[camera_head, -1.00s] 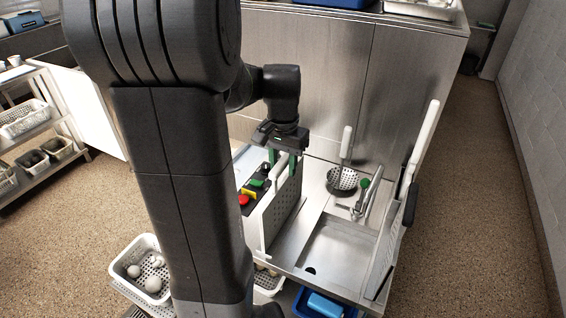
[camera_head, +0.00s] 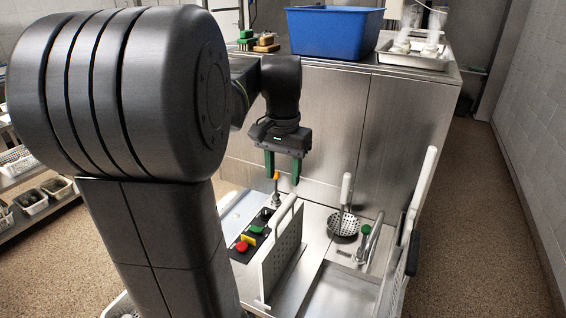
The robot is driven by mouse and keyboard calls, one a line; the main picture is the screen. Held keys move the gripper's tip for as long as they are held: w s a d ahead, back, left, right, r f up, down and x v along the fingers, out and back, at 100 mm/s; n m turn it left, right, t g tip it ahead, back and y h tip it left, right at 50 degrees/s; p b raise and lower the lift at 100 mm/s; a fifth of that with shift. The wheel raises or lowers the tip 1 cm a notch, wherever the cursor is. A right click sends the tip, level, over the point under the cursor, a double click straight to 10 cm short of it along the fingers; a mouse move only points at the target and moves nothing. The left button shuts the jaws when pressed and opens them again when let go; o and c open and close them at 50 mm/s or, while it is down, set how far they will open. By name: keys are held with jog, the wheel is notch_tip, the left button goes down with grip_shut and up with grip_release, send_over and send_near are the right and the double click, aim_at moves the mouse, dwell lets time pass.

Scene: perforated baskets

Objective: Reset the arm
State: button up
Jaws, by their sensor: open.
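My gripper (camera_head: 283,168) points down in the head view, with its two green fingers apart and nothing between them. It hangs above the back part of the metal worktop (camera_head: 318,220), in front of the steel cabinet (camera_head: 335,120). A small upright orange-tipped item (camera_head: 276,190) shows just below the fingers; I cannot tell its exact distance from them. My dark arm fills the left of the view and hides part of the floor and worktop.
A perforated ladle (camera_head: 344,222) and tap (camera_head: 370,235) lie to the right, near a sink (camera_head: 340,292). A blue bin (camera_head: 333,32) and metal tray (camera_head: 415,58) sit on the cabinet top.

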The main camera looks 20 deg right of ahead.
aim_at(283, 207)
notch_tip(283, 207, up, 2)
jog(key=shift+r, duration=0.1)
dwell(0.5)
notch_tip(283, 207, down, 14)
jog(key=shift+r, duration=0.2)
dwell(0.6)
